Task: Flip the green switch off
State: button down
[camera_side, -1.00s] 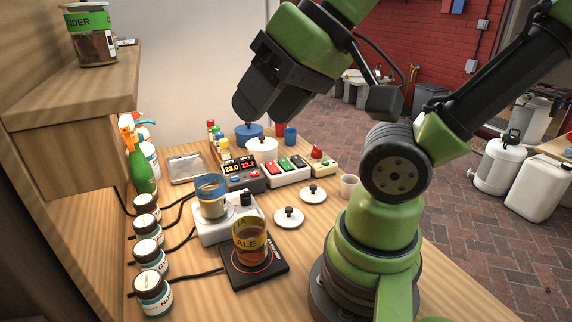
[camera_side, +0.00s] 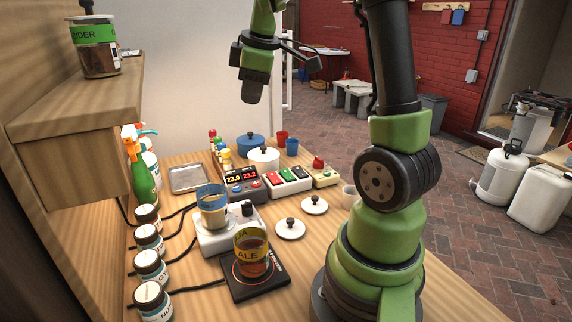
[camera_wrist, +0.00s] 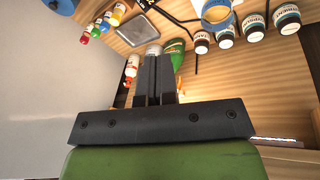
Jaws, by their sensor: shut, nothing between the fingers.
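A white switch box (camera_side: 288,186) stands on the wooden bench in the side view, with red and green rockers on top. The green switch (camera_side: 287,175) seems to be the middle rocker; its position is too small to read. My gripper (camera_side: 251,101) hangs above the far part of the bench, well clear of the switch box. In the wrist view my gripper (camera_wrist: 154,60) is shut and empty, its two fingers together. The switch box does not show in the wrist view.
A display unit (camera_side: 242,180) stands left of the switch box, and a box with a red knob (camera_side: 319,165) right of it. A white pot (camera_side: 263,159) and blue pot (camera_side: 250,143) stand behind. A shelf (camera_side: 70,100) overhangs left.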

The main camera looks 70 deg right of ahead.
jog(key=d+f+n+g, duration=0.1)
jog(key=d+f+n, duration=0.1)
jog(key=d+f, duration=0.35)
jog(key=n+g, duration=0.1)
jog(key=n, duration=0.2)
send_over(286, 171)
jog(key=s+a, duration=0.1)
notch_tip(286, 171, down, 4)
jog(key=shift+s+a+r, duration=0.15)
jog(key=f, duration=0.9)
jog(key=w+d+f, duration=0.1)
jog(key=f, duration=0.4)
jog(key=shift+w, duration=0.1)
